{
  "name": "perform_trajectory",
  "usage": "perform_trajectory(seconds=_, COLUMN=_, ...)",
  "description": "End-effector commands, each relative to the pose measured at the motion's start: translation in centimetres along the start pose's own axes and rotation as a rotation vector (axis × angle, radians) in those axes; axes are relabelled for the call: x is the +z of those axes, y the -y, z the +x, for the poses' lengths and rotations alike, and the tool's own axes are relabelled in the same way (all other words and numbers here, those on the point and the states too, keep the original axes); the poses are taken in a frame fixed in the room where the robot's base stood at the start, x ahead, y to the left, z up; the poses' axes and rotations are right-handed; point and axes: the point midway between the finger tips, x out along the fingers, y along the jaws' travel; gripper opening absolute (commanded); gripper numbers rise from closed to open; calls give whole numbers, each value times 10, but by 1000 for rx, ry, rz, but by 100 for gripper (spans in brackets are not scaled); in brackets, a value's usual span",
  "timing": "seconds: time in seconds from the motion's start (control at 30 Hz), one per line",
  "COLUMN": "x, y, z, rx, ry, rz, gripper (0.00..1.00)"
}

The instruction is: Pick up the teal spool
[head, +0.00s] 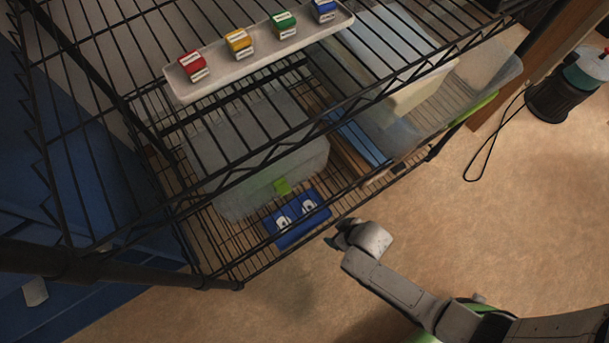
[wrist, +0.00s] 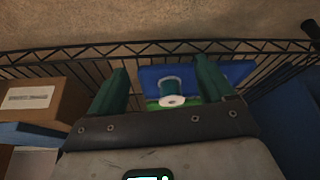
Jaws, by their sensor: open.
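The teal spool (wrist: 171,90) shows in the wrist view, with a white round end facing the camera. It is in front of a blue panel, in the gap between my fingers as seen from the wrist. My gripper (wrist: 162,78) is open, one dark green finger on each side of the spool, and I see no contact. In the head view my gripper (head: 338,240) is small and dark at the front edge of the wire rack. I cannot clearly make out the spool in the head view.
The wire rack (head: 236,284) has a lower shelf with a blue item with white markings (head: 290,234) and a translucent bin (head: 235,195). A white tray (head: 215,85) with several coloured blocks is on the upper shelf. A cardboard box (wrist: 38,98) is left in the wrist view. Open floor lies in front.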

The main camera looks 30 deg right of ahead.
Motion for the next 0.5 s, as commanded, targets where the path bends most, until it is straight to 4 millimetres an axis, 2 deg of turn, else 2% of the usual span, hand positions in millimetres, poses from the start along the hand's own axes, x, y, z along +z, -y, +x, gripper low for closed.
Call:
perform_trajectory(seconds=0.03, x=7, y=1, z=14, rx=-3, ry=-4, rz=-5, gripper=82)
perform_trajectory(seconds=0.17, x=9, y=2, z=22, rx=-6, ry=-14, rz=-9, gripper=82)
perform_trajectory(seconds=0.27, x=-1, y=2, z=28, rx=-6, ry=-17, rz=-10, gripper=82)
perform_trajectory(seconds=0.5, x=-40, y=3, z=44, rx=-6, ry=-16, rz=-10, gripper=82)
